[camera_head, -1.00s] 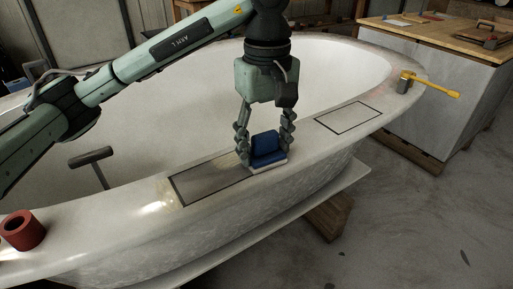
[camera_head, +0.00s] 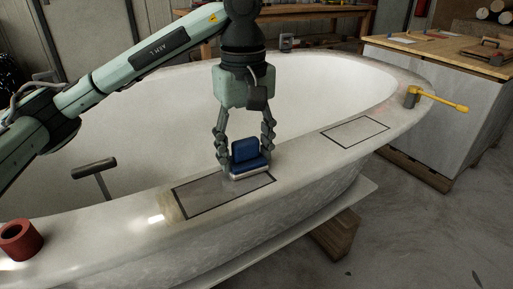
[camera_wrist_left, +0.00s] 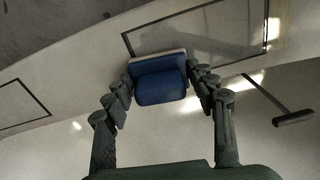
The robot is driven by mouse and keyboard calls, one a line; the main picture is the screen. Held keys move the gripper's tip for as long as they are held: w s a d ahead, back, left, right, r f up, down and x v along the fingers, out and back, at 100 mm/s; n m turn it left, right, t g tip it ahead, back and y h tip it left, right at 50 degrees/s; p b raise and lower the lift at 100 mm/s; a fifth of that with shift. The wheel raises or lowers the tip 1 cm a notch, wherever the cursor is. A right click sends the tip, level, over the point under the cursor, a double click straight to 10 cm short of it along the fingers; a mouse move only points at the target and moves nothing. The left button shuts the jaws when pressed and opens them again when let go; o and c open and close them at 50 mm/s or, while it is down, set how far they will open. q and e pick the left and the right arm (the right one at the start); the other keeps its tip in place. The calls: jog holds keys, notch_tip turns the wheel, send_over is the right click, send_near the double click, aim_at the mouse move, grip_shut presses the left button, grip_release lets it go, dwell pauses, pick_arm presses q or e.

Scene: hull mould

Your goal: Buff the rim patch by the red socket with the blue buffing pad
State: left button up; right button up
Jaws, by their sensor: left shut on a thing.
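My left gripper (camera_head: 245,152) is shut on the blue buffing pad (camera_head: 246,152), a blue block with a pale underside. The pad is at the far right end of the outlined rim patch (camera_head: 208,198), the one nearer the red socket; it looks to be on the rim or very close to it. In the left wrist view the pad (camera_wrist_left: 160,85) sits between both fingers at the patch's edge. The red socket (camera_head: 20,240) stands on the rim at the lower left. My right gripper is not in view.
A second outlined patch (camera_head: 355,132) lies further right on the hull mould's rim. A yellow-handled tool (camera_head: 438,99) stands at the rim's right end. A T-shaped handle (camera_head: 95,169) rises inside the mould. A wooden-topped bench (camera_head: 450,50) stands at the right back.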

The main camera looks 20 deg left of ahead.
aim_at(175, 196)
pick_arm(q)
jog(key=shift+s+a+b, duration=0.35)
jog(key=shift+s+a, duration=1.1)
jog(key=shift+s, duration=0.3)
jog(key=shift+s+a+b, duration=0.4)
jog(key=shift+s+a, duration=1.1)
jog(key=shift+s, duration=0.2)
jog(key=shift+s+a+b, duration=0.35)
jog(key=shift+s+a, duration=1.1)
jog(key=shift+s, duration=0.3)
notch_tip(175, 196, up, 7)
jog(key=p, duration=0.6)
jog(key=shift+p, duration=0.35)
